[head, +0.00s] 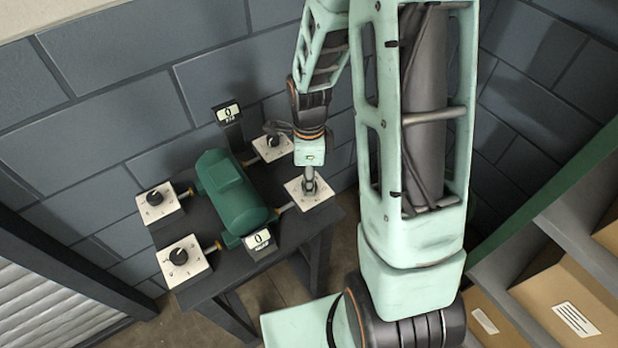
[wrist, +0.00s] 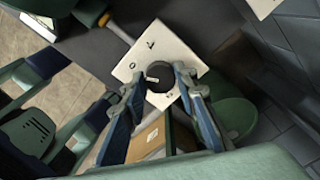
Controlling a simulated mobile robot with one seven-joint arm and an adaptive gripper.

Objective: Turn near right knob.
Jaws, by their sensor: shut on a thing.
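The near right knob sits on a white square plate (head: 297,194) at the right end of the dark table, and my gripper covers the knob in the head view. In the wrist view the black knob (wrist: 164,76) stands on its white plate (wrist: 150,48), which carries printed marks around it. My gripper (head: 310,184) points down at the plate. In the wrist view my gripper (wrist: 160,73) has one fingertip on either side of the knob and is shut on it. A light pointer mark shows on the knob's left side.
A green rounded casing (head: 232,195) lies mid-table, with other knob plates at the back right (head: 272,147), left (head: 157,200) and front left (head: 182,260). Two small displays (head: 228,113) (head: 259,240) read 0. A brick wall (head: 110,85) stands behind; shelves with boxes (head: 570,310) stand right.

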